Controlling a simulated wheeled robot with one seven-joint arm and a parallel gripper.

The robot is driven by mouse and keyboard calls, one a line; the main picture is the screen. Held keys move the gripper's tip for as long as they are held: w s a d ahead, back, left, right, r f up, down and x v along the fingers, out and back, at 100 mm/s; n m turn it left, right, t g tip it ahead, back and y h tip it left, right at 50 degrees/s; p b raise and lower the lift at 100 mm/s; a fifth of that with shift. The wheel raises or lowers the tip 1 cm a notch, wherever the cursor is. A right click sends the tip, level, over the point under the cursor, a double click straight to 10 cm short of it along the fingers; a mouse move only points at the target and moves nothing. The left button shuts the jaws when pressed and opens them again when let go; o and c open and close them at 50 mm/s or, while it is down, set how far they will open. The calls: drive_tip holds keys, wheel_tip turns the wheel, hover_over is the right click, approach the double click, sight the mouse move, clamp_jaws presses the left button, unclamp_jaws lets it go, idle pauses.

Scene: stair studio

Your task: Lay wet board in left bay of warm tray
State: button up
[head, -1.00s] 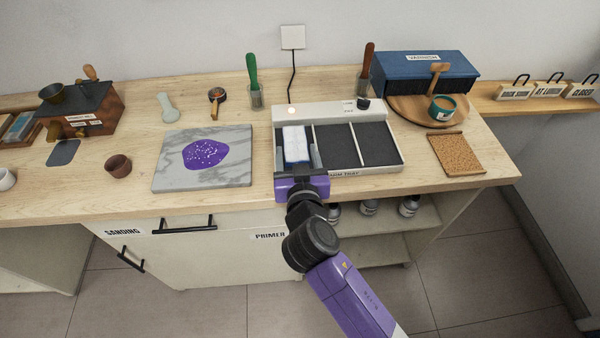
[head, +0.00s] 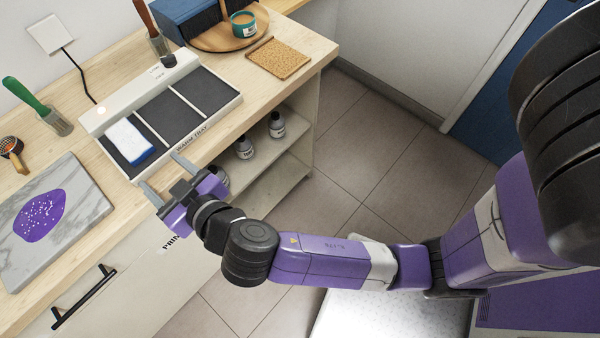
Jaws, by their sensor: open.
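The wet board (head: 128,140), white on top with a blue edge, lies in the left bay of the warm tray (head: 228,108). The tray is white with dark bay floors and thin white dividers. Its middle and right bays are empty. My gripper (head: 164,176) is open and empty, in front of the tray's front edge, with its two grey fingers apart on either side of the gap. It is clear of the board.
A marble slab (head: 88,196) with a purple patch lies left of the tray. A green-handled tool in a glass (head: 56,122) stands behind. A cork mat (head: 280,58) lies at the right. Bottles (head: 276,124) stand on the shelf below; floor at right is clear.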

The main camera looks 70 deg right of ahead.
drive_tip(key=s+f+n+g+y, duration=0.1)
drive_tip(key=s+f+n+y, duration=0.15)
drive_tip(key=s, duration=0.55)
drive_tip(key=s+f+n+y, duration=0.15)
drive_tip(key=s+f, duration=0.25)
drive_tip(key=s, duration=0.4)
drive_tip(key=s+d+r, duration=0.1)
drive_tip(key=s+r, duration=0.3)
drive_tip(key=s, duration=0.3)
drive_tip(key=s+d+r+m+t, duration=0.1)
drive_tip(key=s+r, duration=0.3)
drive_tip(key=s, duration=0.4)
drive_tip(key=shift+d, duration=0.8)
